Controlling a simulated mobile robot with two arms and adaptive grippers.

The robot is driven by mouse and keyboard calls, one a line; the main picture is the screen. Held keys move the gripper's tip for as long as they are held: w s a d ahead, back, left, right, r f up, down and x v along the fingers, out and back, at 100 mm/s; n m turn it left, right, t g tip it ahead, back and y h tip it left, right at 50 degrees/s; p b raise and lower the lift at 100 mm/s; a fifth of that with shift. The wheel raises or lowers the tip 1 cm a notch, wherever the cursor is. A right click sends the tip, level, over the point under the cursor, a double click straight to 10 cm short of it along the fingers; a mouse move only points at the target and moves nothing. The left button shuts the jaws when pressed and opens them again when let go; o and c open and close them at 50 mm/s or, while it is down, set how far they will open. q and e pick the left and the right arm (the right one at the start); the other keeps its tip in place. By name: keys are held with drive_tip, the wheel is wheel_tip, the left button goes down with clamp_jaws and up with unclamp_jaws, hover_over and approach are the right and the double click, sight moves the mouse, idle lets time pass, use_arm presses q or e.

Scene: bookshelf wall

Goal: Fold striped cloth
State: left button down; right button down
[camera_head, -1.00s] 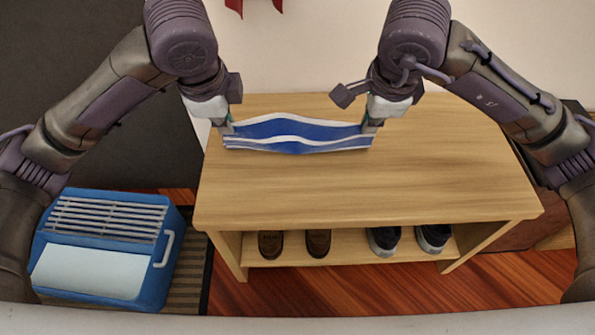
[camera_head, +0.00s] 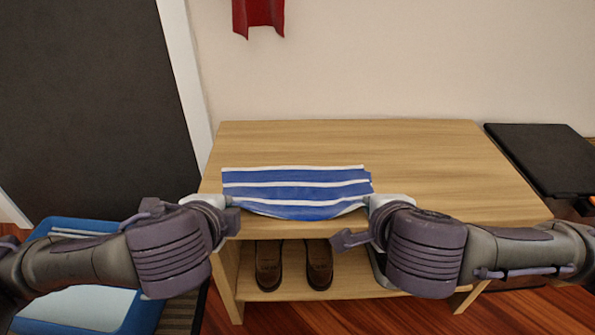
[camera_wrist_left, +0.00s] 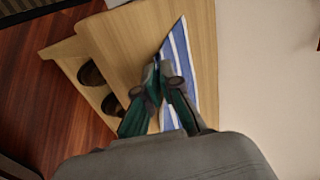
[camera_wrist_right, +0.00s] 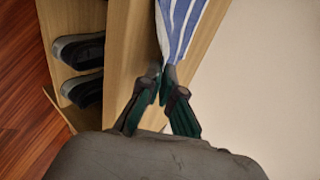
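The blue and white striped cloth (camera_head: 297,190) lies flat on the left front part of the wooden bench top, its front edge bowed down at the bench's front edge. My left gripper (camera_wrist_left: 158,68) is at the cloth's front left corner, its fingertips closed together on the edge. My right gripper (camera_wrist_right: 165,72) is at the front right corner, its fingertips closed with cloth narrowing between them. In the head view, my wrists hide both gripped corners. The cloth also shows in the left wrist view (camera_wrist_left: 182,60) and the right wrist view (camera_wrist_right: 180,25).
The wooden bench top (camera_head: 440,160) is clear behind and right of the cloth. Brown shoes (camera_head: 318,265) stand on its lower shelf; dark shoes (camera_wrist_right: 82,88) show in the right wrist view. A blue box (camera_head: 75,300) stands at left, a black item (camera_head: 545,160) at right.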

use_arm(q)
drive_tip(key=c, duration=1)
unclamp_jaws()
drive_tip(key=shift+c, duration=0.2)
use_arm(e)
drive_tip(key=c, duration=1)
unclamp_jaws()
drive_tip(key=shift+c, duration=0.2)
use_arm(q)
wheel_tip(320, 180, up, 9)
drive_tip(key=s, duration=0.2)
use_arm(e)
wheel_tip(320, 180, up, 9)
drive_tip(key=s, duration=0.2)
